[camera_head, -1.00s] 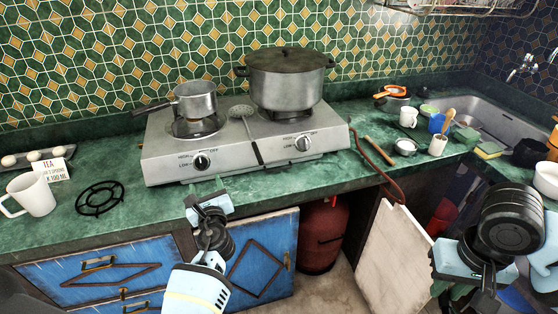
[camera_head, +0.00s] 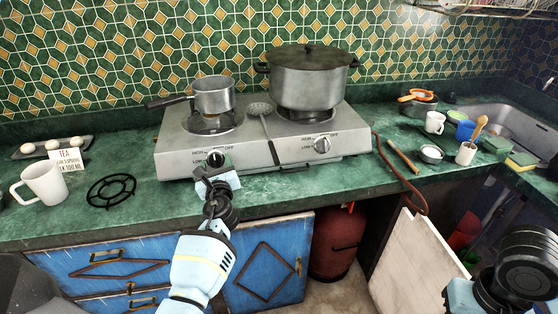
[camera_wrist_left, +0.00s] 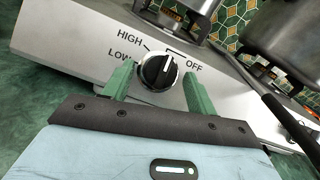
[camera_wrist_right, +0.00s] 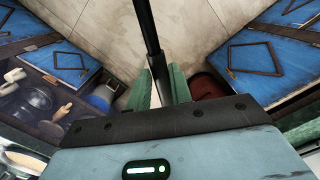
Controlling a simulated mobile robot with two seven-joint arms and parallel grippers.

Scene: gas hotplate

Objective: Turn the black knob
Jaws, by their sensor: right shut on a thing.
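The black knob (camera_head: 216,158) is on the left of the hotplate's front panel. The left wrist view shows this knob (camera_wrist_left: 158,71) with its white pointer line, between the HIGH, LOW and OFF marks. My left gripper (camera_head: 216,176) is just in front of it. Its two green fingers (camera_wrist_left: 158,88) are open, one on either side of the knob, with gaps visible. My right gripper (camera_wrist_right: 163,88) is low at the right, away from the hotplate, its fingers shut on a thin black rod (camera_wrist_right: 149,35). The rod's far end is out of view.
The hotplate (camera_head: 270,160) carries a small saucepan (camera_head: 213,96) and a large lidded pot (camera_head: 308,80). A mug (camera_head: 44,183) and a black trivet (camera_head: 111,190) stand left. A red hose hangs over the counter's edge.

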